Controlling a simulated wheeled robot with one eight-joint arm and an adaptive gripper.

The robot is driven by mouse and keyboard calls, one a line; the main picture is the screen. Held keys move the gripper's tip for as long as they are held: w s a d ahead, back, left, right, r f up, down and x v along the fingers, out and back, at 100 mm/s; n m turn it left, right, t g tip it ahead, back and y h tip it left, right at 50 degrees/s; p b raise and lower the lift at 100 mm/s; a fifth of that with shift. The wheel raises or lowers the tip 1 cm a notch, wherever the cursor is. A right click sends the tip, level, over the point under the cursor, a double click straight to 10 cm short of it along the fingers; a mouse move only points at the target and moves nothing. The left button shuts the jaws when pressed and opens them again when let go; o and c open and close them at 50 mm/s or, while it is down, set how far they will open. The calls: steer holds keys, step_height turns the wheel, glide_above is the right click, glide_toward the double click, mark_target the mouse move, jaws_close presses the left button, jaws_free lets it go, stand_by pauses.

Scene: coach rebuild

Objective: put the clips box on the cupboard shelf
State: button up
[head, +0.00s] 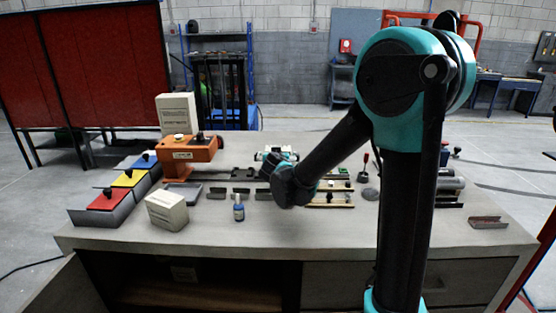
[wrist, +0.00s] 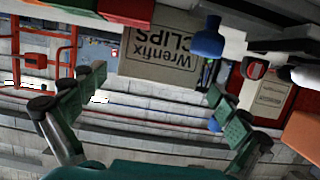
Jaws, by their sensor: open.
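The clips box (head: 167,211) is a small pale carton standing on the bench's front left, between the red bin and a blue bottle. In the wrist view it appears upside down, with "Wrenfix CLIPS" readable on its face (wrist: 160,48). My gripper (wrist: 155,88) is open and empty, its teal fingers either side of the line to the box. The box looks beyond the fingertips, not held. In the head view my wrist is over the bench middle, right of the box, and hides most of the gripper. The cupboard shelf (head: 180,292) is under the bench, partly dark.
A blue-capped bottle (head: 239,208) stands just right of the box. Red (head: 107,201), yellow and blue bins line the left edge. An orange machine (head: 188,150) and a larger carton (head: 178,114) stand behind. The cupboard door (head: 62,290) is open at lower left.

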steer(key=shift+x, duration=2.8)
steer(key=shift+f, duration=0.1)
steer(key=shift+s, duration=0.1)
steer(key=c, duration=1.3)
